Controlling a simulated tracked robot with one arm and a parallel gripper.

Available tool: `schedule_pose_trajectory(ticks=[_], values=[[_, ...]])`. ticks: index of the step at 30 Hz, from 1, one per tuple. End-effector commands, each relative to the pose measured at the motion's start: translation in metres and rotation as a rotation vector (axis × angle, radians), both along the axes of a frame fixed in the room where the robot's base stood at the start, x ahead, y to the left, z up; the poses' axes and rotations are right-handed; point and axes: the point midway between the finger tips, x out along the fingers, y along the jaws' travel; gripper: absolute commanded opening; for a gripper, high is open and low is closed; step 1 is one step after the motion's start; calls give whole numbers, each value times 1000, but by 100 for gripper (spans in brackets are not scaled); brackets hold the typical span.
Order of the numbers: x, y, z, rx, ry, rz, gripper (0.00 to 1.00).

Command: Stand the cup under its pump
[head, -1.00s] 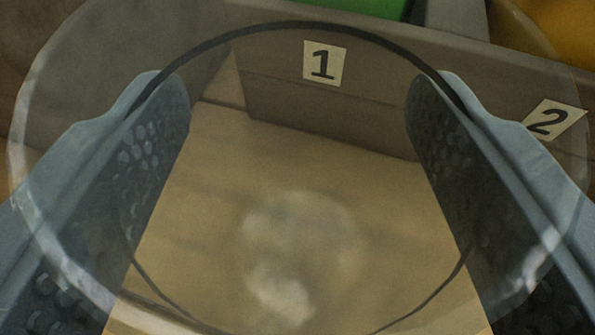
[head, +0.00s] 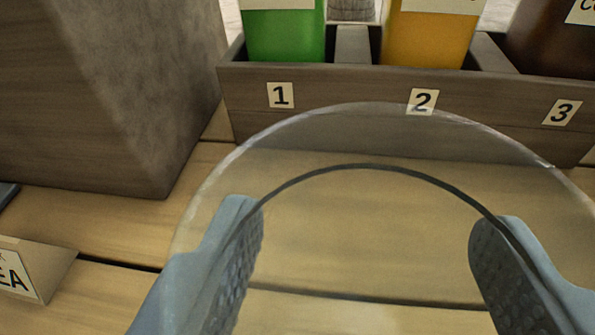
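A clear, see-through cup (head: 370,133) with a dark ring fills the lower middle of the head view. My gripper (head: 365,235) has a grey-blue finger on each side of the cup and is shut on it. The cup's lower part is cut off by the picture edge, so I cannot see its base. Behind it stand a green bottle (head: 284,32), an orange-yellow bottle (head: 428,38) and a dark brown bottle (head: 552,40). Their tops and any pumps are out of view.
A brown rack (head: 330,112) holds the bottles, with number tags 1, 2 and 3 on its front. A large dark block (head: 100,90) stands at left. A partly cut-off sign (head: 30,270) sits lower left. The wooden tabletop (head: 120,225) before the rack is clear.

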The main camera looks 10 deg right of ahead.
Motion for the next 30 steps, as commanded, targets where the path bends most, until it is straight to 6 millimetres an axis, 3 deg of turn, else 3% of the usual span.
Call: schedule_pose_trajectory(ticks=[6,22,30], values=[[12,1,6,-1,4,-1,34],[52,5,-2,2,6,-1,34],[101,9,-12,0,1,0,34]])
